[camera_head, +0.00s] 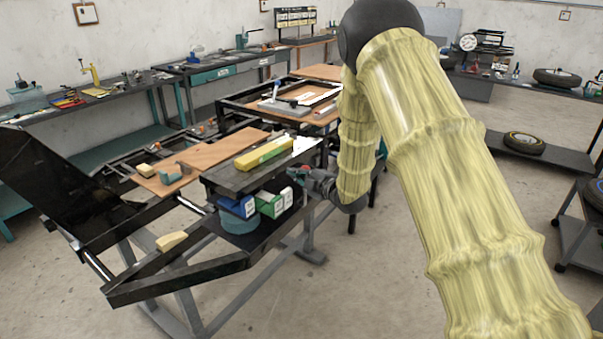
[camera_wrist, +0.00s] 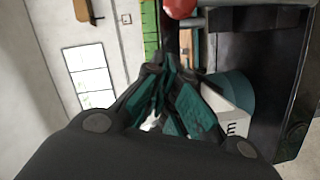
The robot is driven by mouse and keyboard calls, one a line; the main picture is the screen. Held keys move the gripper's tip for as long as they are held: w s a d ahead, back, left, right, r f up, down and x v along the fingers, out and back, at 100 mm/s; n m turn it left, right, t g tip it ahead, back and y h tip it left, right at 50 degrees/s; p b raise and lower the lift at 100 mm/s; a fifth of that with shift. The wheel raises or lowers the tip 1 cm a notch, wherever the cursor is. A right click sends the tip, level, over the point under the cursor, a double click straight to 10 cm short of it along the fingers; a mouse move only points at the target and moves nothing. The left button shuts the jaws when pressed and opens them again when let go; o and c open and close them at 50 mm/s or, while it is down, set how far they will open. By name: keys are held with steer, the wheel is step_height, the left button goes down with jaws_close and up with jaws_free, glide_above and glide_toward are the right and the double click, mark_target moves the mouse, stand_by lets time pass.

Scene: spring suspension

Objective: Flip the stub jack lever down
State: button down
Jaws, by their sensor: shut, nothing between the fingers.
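A red round knob (camera_wrist: 180,8) shows at the top edge of the wrist view, by a dark upright bar; I take it for the end of the stub jack lever. Most of the lever and the jack body is out of that view. My gripper (camera_wrist: 172,72) is shut and empty, its teal fingers together just below the knob in the picture. I cannot tell whether they touch anything. In the head view my gripper (camera_head: 296,172) is at the right end of the dark frame's upper plate (camera_head: 225,180). The lever cannot be made out clearly there.
A blue box (camera_head: 238,207), a green-and-white box (camera_head: 274,203) and a teal round container (camera_head: 240,225) sit under the plate, close to my gripper. A yellow-green bar (camera_head: 264,153) lies on top. Wooden boards (camera_head: 215,150) lie behind. Open floor (camera_head: 370,270) lies to the right.

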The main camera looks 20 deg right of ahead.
steer(key=shift+w+d+f+p, duration=0.3)
steer(key=shift+w+d, duration=0.1)
steer(key=shift+d, duration=0.15)
steer(key=shift+w+d+f+p, duration=0.15)
steer(key=shift+w+d+f, duration=0.15)
steer(key=shift+d, duration=0.25)
steer(key=shift+w+d+r, duration=0.1)
steer(key=shift+w+d, duration=0.05)
